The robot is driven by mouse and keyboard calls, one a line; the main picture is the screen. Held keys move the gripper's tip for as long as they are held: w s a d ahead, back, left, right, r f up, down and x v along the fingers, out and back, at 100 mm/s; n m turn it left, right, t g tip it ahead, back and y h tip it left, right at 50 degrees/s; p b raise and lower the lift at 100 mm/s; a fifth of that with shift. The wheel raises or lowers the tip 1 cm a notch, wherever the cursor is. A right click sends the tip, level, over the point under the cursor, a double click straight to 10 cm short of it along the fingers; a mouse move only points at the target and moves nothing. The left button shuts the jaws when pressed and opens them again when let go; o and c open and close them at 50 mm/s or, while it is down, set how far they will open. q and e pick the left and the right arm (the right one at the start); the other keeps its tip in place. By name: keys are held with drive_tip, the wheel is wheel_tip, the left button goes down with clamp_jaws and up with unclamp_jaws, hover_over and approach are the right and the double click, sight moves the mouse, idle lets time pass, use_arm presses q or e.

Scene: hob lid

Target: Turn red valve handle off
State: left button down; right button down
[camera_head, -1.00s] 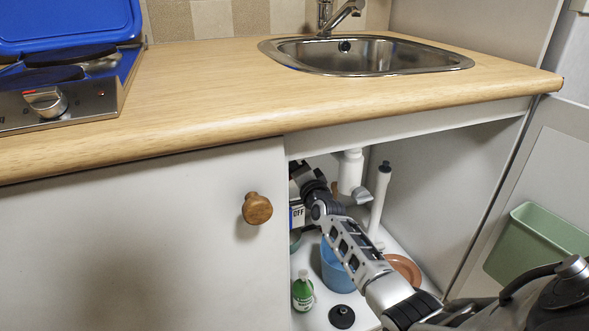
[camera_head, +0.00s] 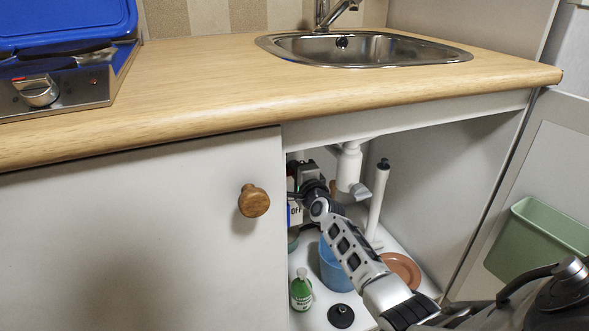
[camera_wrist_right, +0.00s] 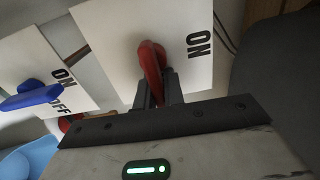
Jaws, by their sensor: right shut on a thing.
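The red valve handle (camera_wrist_right: 151,65) sits in front of a white plate (camera_wrist_right: 115,40) marked ON at its right side in the right wrist view. My right gripper (camera_wrist_right: 159,90) is shut on the red handle, with a finger on each side of its lower part. In the head view my right arm reaches into the open cabinet under the sink, and its gripper (camera_head: 307,180) is partly hidden by the cabinet door and its own wrist. My left gripper is not in view.
A blue handle (camera_wrist_right: 30,97) on a white ON/OFF plate is left of the red one. A white drain pipe (camera_head: 349,168), blue container (camera_head: 333,268), green bottle (camera_head: 301,290) and brown dish (camera_head: 402,268) surround my arm. The closed door (camera_head: 130,240) bounds the left.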

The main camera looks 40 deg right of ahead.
drive_tip(key=shift+f, duration=0.15)
drive_tip(key=c, duration=1.5)
unclamp_jaws()
